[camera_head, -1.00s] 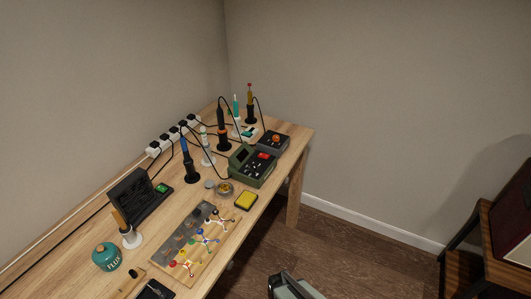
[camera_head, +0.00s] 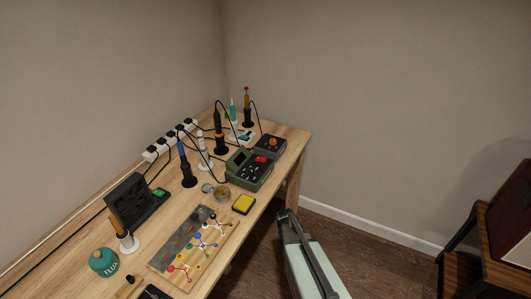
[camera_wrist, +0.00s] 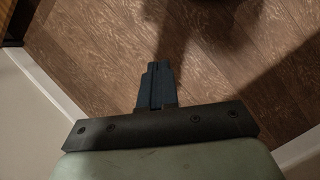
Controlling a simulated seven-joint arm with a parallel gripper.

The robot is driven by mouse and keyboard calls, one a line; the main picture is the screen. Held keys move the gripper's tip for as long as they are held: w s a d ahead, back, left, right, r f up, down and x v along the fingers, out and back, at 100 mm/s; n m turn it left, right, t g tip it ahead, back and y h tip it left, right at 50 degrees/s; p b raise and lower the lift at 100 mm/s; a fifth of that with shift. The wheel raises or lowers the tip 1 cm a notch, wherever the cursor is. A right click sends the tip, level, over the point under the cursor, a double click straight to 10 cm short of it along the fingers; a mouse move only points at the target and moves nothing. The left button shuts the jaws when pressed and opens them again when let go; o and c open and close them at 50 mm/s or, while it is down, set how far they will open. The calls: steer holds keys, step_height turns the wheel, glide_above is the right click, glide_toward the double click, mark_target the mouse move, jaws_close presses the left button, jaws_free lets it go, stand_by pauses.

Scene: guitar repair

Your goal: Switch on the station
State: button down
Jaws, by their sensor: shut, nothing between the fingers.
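A green station (camera_head: 243,180) with a red switch (camera_head: 262,160) on top stands near the right edge of the workbench in the head view. A smaller dark station (camera_head: 270,151) with an orange knob stands just behind it. A black boxy unit (camera_head: 128,194) with a green-lit part (camera_head: 160,193) stands at the left. Which of these is the task's station, I cannot tell. My gripper (camera_head: 285,213) is off the bench's right edge, over the floor, apart from every station. In the wrist view my gripper (camera_wrist: 155,84) is shut and empty above the floor.
The wooden bench (camera_head: 255,205) also bears several soldering irons in stands, a power strip (camera_head: 172,139), a yellow sponge (camera_head: 243,204), a circuit board (camera_head: 195,245) and a teal flux jar (camera_head: 104,262). Open floor lies between.

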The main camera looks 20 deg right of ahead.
steer(key=w+d+r+n+t, duration=0.1)
steer(key=w+d+r, duration=0.5)
steer(key=w+r, duration=0.4)
steer(key=w+d+r+n+t, duration=0.1)
steer(key=w+d+r, duration=0.6)
steer(key=r, duration=0.6)
steer(key=w+a+r+n+t+y, duration=0.1)
steer(key=w+a+r, duration=0.2)
steer(key=a+r, duration=0.2)
steer(key=w+a+r+n+t+y, duration=0.1)
steer(key=a+r, duration=0.5)
steer(key=r, duration=0.6)
steer(key=w+a+r+n+t+y, duration=0.1)
steer(key=w+a+r+n+t, duration=0.1)
steer(key=r, duration=0.7)
steer(key=w+a+n, duration=0.1)
steer(key=w+a, duration=0.1)
steer(key=a, duration=0.1)
steer(key=shift+w+a+y, duration=0.3)
glide_above(264, 159)
step_height(264, 159, down, 12)
steer(key=shift+s+d+f, duration=0.15)
steer(key=shift+f, duration=0.65)
steer(key=shift+s+d+t, duration=0.1)
steer(key=shift+t, duration=0.2)
